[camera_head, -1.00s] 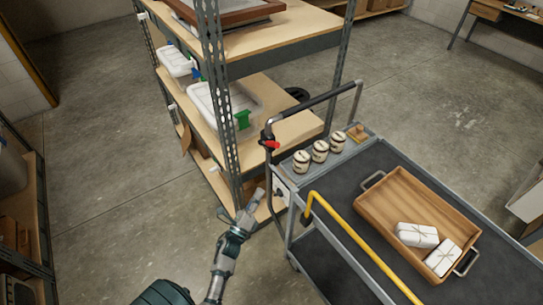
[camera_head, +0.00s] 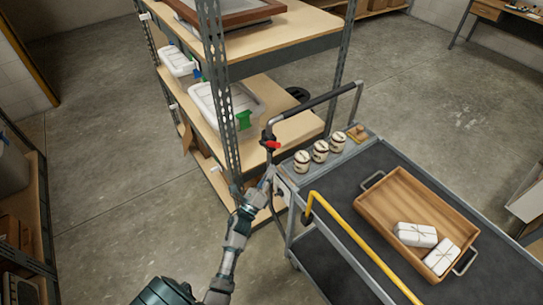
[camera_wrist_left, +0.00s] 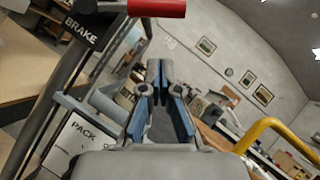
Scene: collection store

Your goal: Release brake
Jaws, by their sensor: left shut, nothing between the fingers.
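The red brake lever (camera_head: 270,144) sits on the left upright of the trolley's push handle (camera_head: 318,98). In the left wrist view its red grip (camera_wrist_left: 157,8) is at the top edge, beside a black plate marked BRAKE (camera_wrist_left: 80,32). My left gripper (camera_head: 268,178) is shut and empty, just below the red lever and apart from it, by the trolley's near left corner. In the left wrist view the gripper (camera_wrist_left: 160,72) points forward with the red grip above it. My right gripper is not in view.
The trolley (camera_head: 318,265) carries a wooden tray (camera_head: 398,190) with white wrapped parcels (camera_head: 416,234), and several small jars (camera_head: 320,151). A yellow bar (camera_head: 360,248) runs along its near side. A metal shelf (camera_head: 282,132) with plastic boxes stands behind the handle. Floor at left is clear.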

